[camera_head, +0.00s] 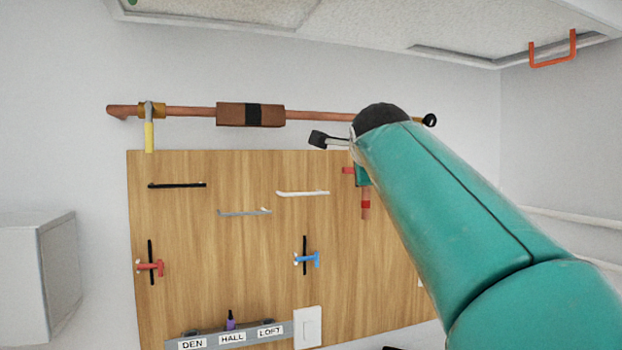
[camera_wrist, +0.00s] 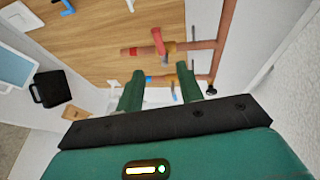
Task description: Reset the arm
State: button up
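My green arm reaches up across the right of the head view and ends in a dark joint near the copper pipe (camera_head: 190,111). My gripper (camera_wrist: 160,72) shows in the wrist view as two green fingers set apart, so it is open. I see nothing held between them. I cannot tell whether the fingers touch any pipe. In the head view my arm hides most of the gripper.
A wooden board (camera_head: 235,280) on the wall carries hooks, a red tap (camera_head: 150,267), a blue tap (camera_head: 307,259) and a labelled strip (camera_head: 215,341). A yellow-handled valve (camera_head: 149,135) is on the pipe. A grey box (camera_head: 40,275) stands left. The ceiling opening (camera_head: 225,12) is above.

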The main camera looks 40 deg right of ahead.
jog(key=s+a+f+n+g+y, duration=0.1)
jog(key=a+f+n+y, duration=0.3)
jog(key=a+f+n, duration=0.45)
jog(key=s+a+f+n+g+y, duration=0.1)
jog(key=a+f+n+y, duration=0.3)
jog(key=a+f, duration=0.8)
jog(key=s+a+f+n+g, duration=0.1)
jog(key=s+a+f+n, duration=0.3)
jog(key=f, duration=0.4)
jog(key=s+a+f+n+g+y, duration=0.1)
jog(key=s+a+f+n, duration=0.3)
jog(key=f, duration=0.4)
jog(key=s+a+f+n+g+y, duration=0.1)
jog(key=s+a+f+n, duration=0.3)
jog(key=f, duration=0.4)
jog(key=shift+s+f+n+g, duration=0.2)
jog(key=shift+n+g, duration=0.15)
jog(key=shift+g, duration=0.45)
